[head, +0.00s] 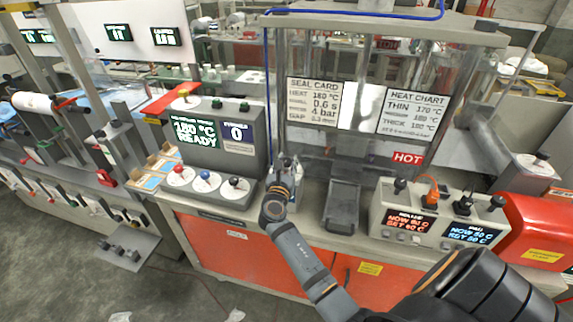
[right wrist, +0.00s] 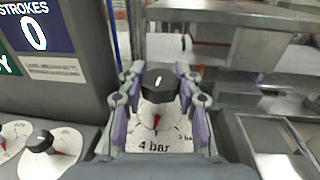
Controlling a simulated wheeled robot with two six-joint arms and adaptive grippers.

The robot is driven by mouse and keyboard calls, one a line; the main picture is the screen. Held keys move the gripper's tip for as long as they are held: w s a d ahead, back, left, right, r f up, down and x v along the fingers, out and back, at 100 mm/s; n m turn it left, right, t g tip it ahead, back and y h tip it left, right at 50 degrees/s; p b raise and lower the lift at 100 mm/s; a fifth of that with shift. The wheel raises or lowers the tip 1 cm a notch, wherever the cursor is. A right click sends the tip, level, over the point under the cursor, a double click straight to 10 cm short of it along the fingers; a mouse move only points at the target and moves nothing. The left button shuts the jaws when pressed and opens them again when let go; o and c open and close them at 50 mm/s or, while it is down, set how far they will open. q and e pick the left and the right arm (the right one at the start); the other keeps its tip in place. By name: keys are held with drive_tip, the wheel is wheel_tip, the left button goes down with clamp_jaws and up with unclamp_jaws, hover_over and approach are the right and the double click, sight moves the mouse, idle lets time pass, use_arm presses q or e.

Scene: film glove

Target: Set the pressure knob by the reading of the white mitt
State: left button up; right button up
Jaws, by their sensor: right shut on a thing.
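The black pressure knob (right wrist: 158,82) sits on a white dial plate (right wrist: 170,139) marked "4 bar", with another partly hidden mark at its right. A red pointer shows below the knob, near the "4 bar" side. My right gripper (right wrist: 155,92) is shut on the knob, purple pads at both sides; it also shows in the head view (head: 285,171). A seal card (head: 313,102) reads heat 180 °C, 0.6 s, 4 bar. A display (head: 195,132) reads "180 °C READY". I cannot make out a white mitt. My left gripper is not in view.
A counter (head: 238,121) reads 0. Three dials with red, blue and black knobs (head: 235,183) stand left of my gripper. A heat chart (head: 412,110), a "HOT" sign (head: 408,159) and a two-display box (head: 436,222) are at the right. A grey tray (head: 342,207) lies between.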

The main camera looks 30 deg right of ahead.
sight(287, 159)
drive_tip(key=m+g+h+b, duration=0.1)
drive_tip(key=m+g+h, duration=0.1)
drive_tip(key=m+g+h+b, duration=0.1)
drive_tip(key=m+g+b, duration=0.1)
drive_tip(key=g, duration=0.1)
drive_tip(key=shift+f+g+h, duration=0.2)
drive_tip(key=shift+g+h, duration=0.1)
drive_tip(key=shift+h, duration=0.1)
drive_tip(key=shift+r+m+g+h+b, duration=0.1)
drive_tip(key=shift+m+g+h+b, duration=0.35)
drive_tip(key=shift+m+g, duration=0.5)
drive_tip(key=shift+r+m+g+h+b, duration=0.1)
drive_tip(key=shift+m+g+h+b, duration=0.15)
drive_tip(key=shift+m+g+b, duration=0.65)
drive_tip(key=shift+s+g, duration=0.1)
drive_tip(key=shift+g, duration=0.45)
drive_tip(key=o, duration=1.2)
drive_tip(key=shift+r, duration=0.15)
wheel_tip(287, 159, up, 10)
drive_tip(key=shift+f, duration=0.15)
